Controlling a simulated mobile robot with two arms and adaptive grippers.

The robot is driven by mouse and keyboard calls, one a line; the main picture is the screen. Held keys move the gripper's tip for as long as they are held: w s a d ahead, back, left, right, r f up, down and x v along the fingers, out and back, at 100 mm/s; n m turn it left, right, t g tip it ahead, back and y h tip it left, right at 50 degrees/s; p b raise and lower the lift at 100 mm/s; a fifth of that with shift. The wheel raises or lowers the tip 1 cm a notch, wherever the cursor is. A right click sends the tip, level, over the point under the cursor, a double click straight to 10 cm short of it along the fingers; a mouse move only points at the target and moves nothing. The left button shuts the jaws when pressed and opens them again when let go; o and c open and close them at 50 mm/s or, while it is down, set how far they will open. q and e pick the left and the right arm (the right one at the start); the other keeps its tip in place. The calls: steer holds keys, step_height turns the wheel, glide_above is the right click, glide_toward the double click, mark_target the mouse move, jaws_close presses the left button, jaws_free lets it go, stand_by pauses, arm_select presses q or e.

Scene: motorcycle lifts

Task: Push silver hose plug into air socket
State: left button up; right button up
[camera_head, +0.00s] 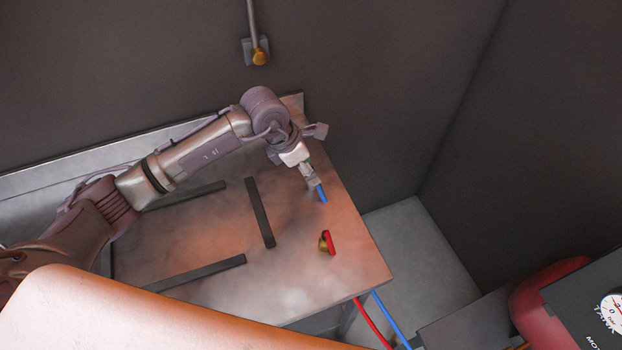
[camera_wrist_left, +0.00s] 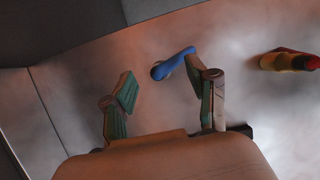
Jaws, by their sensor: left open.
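A small blue piece (camera_head: 321,194) lies on the metal bench top at the tips of my left gripper (camera_head: 313,182). My right gripper is out of view.
A red and brass piece (camera_head: 328,243) lies on the bench top (camera_head: 290,285), also in the left wrist view (camera_wrist_left: 291,61). Dark bars (camera_head: 260,212) lie on the bench. Red and blue hoses (camera_head: 391,318) hang past its front edge. A red tank (camera_head: 540,310) with a gauge panel is lower right.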

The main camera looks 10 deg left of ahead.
arm_select(q)
steer(key=shift+d+f+p, duration=0.1)
steer(key=shift+f+p, duration=0.15)
steer(key=shift+p, duration=0.05)
steer(key=p+x, duration=0.1)
steer(key=x, duration=0.2)
steer(key=shift+w+f+p, duration=0.15)
steer(key=shift+f+p, duration=0.15)
steer(key=shift+p, duration=0.05)
steer(key=shift+w+d+f, duration=0.1)
steer(key=shift+w+f, duration=0.05)
steer(key=shift+f, duration=0.3)
jaws_close()
